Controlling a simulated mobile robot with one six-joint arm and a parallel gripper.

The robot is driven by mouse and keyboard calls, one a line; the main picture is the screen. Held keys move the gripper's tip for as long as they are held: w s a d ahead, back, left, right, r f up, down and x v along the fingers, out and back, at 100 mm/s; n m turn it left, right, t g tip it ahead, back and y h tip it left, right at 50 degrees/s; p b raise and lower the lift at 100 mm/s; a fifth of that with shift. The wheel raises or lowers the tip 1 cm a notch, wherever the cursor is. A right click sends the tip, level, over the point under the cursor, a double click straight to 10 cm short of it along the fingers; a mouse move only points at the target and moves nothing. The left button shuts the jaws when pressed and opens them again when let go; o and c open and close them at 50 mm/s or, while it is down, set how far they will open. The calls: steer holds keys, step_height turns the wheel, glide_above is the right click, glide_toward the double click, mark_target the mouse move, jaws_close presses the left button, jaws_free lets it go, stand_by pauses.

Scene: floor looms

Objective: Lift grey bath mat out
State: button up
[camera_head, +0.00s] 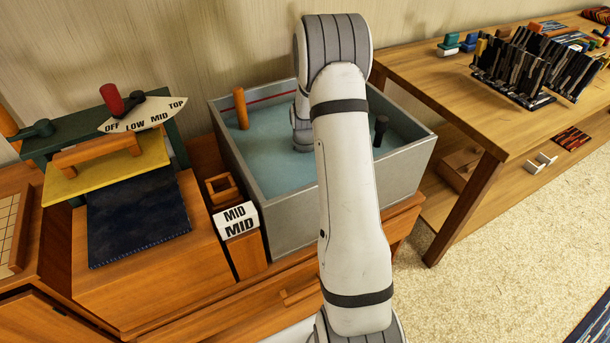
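A grey tub (288,222) holds blue-green liquid (270,150). My arm reaches over the tub, and its wrist goes down to the liquid near the middle. My gripper's fingers do not show; they are below the surface or behind my arm. I cannot make out a grey bath mat in the visible part of the tub. An orange-brown peg (240,108) stands in the tub's back left corner, and a dark knobbed post (380,130) stands at its right. A red line runs along the inner back wall.
Left of the tub, a dark blue cloth (135,215) lies on a wooden block, below a yellow board (105,172) with a handle. Behind is a dial (145,115) with a red knob. A "MID" block (235,220) stands beside the tub. A wooden table (440,80) is at right.

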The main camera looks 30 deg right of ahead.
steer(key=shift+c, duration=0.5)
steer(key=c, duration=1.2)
